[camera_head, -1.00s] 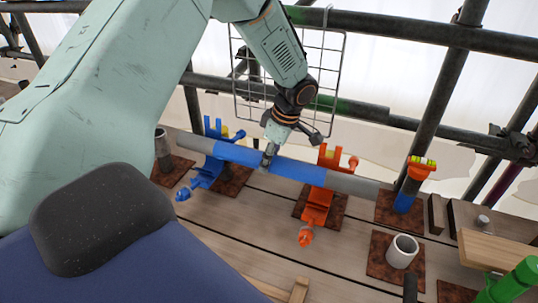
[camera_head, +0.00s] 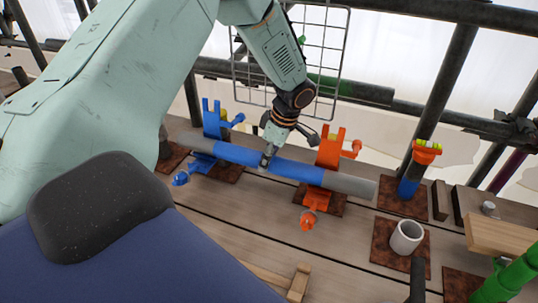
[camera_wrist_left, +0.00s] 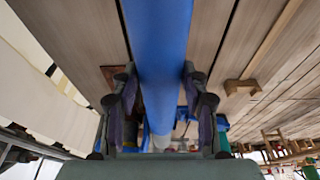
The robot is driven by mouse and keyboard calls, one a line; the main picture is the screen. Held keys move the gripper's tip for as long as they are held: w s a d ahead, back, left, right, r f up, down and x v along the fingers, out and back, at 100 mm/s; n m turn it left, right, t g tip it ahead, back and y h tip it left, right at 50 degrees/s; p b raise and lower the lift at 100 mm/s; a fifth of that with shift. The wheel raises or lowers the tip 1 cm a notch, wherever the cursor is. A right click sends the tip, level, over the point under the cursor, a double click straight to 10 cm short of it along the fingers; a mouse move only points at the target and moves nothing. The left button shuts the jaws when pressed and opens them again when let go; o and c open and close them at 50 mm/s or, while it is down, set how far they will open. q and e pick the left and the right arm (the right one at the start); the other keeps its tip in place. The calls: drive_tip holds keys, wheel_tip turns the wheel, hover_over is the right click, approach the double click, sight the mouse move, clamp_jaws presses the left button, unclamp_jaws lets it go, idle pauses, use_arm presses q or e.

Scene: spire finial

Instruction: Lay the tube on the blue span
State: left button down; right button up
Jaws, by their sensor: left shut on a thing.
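In the left wrist view the tube (camera_wrist_left: 158,50) runs blue between the two fingers of my left gripper (camera_wrist_left: 157,80). A blue clamp (camera_head: 212,118) and an orange clamp (camera_head: 331,146) stand on the planks, with the tube passing in front of their upright arms. Whether the tube touches them I cannot tell. My right gripper is out of view.
A grey open cup (camera_head: 406,237) stands on a rusty plate at the right. A blue and orange post (camera_head: 411,180) stands beyond the tube's right end. A wire grid (camera_head: 335,65) and dark scaffold poles stand behind. The front planks are mostly clear.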

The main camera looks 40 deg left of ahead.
use_arm(q)
drive_tip(key=shift+w+f, duration=0.15)
drive_tip(key=shift+f, duration=0.05)
drive_tip(key=shift+d, duration=0.1)
drive_tip(key=shift+r, duration=0.1)
drive_tip(key=c, duration=0.7)
unclamp_jaws()
drive_tip(key=shift+o, duration=0.9)
drive_tip(key=shift+s, duration=0.2)
drive_tip(key=o, duration=0.5)
